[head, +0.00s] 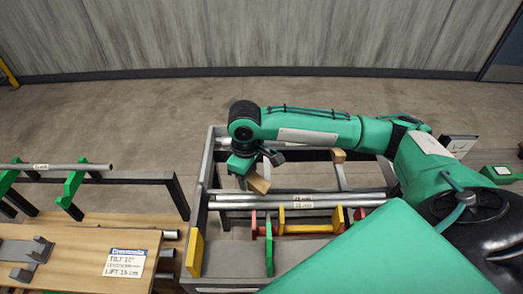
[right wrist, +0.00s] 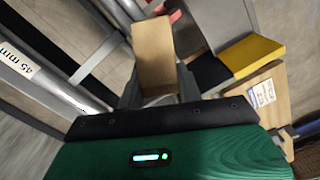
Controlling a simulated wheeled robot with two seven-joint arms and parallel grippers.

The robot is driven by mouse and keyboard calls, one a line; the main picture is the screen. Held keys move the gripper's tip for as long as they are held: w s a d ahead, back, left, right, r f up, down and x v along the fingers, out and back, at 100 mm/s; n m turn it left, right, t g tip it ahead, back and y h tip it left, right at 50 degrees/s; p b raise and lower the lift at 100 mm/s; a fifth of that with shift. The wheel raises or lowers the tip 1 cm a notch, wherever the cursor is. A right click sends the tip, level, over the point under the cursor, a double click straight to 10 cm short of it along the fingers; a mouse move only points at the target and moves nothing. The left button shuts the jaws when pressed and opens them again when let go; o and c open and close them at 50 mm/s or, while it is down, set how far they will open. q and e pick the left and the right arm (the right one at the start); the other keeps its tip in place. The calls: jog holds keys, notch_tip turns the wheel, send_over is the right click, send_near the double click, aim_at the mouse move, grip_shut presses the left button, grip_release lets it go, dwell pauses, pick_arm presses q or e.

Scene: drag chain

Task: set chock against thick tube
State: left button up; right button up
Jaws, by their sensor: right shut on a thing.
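My right gripper (head: 246,176) is shut on a wooden chock (head: 259,184), which hangs over the left part of the grey frame. In the right wrist view the chock (right wrist: 154,55) sits between the two dark fingers. A thick grey tube with a "45 mm" label (right wrist: 45,80) runs along the left of that view, apart from the chock. In the head view, grey tubes (head: 250,205) lie side by side across the frame, below the chock; their labels are too small to read. A second wooden block (head: 338,156) sits on the frame's far side. My left gripper is not in view.
The grey frame (head: 202,190) has a yellow corner block (head: 195,254). Yellow, green and red brackets (head: 310,220) stand near the tubes. At left, a wooden bench (head: 80,262) carries a sign, and a tube rests in green holders (head: 72,186). Open floor lies behind.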

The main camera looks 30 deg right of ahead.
aim_at(267, 163)
jog(key=w+d+f+n+p, duration=0.1)
jog(key=w+d+f+n, duration=0.1)
jog(key=n, duration=0.5)
jog(key=w+d+f+n, duration=0.2)
jog(key=w+d+n, duration=0.2)
jog(key=d+n, duration=0.2)
jog(key=w+d+f+n+p, duration=0.1)
jog(key=w+d+f+n, duration=0.1)
jog(key=n, duration=0.7)
jog(key=shift+w+d+f+p, duration=0.15)
jog(key=shift+w+d, duration=0.2)
jog(key=shift+d, duration=0.1)
jog(key=shift+w+d+f+p, duration=0.15)
jog(key=shift+w+d, duration=0.15)
jog(key=shift+d, duration=0.15)
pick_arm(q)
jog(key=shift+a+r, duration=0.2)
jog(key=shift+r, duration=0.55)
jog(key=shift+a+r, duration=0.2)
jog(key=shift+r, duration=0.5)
pick_arm(e)
jog(key=shift+w+d+f+n, duration=0.15)
jog(key=shift+d+n, duration=0.25)
jog(key=shift+n, duration=0.4)
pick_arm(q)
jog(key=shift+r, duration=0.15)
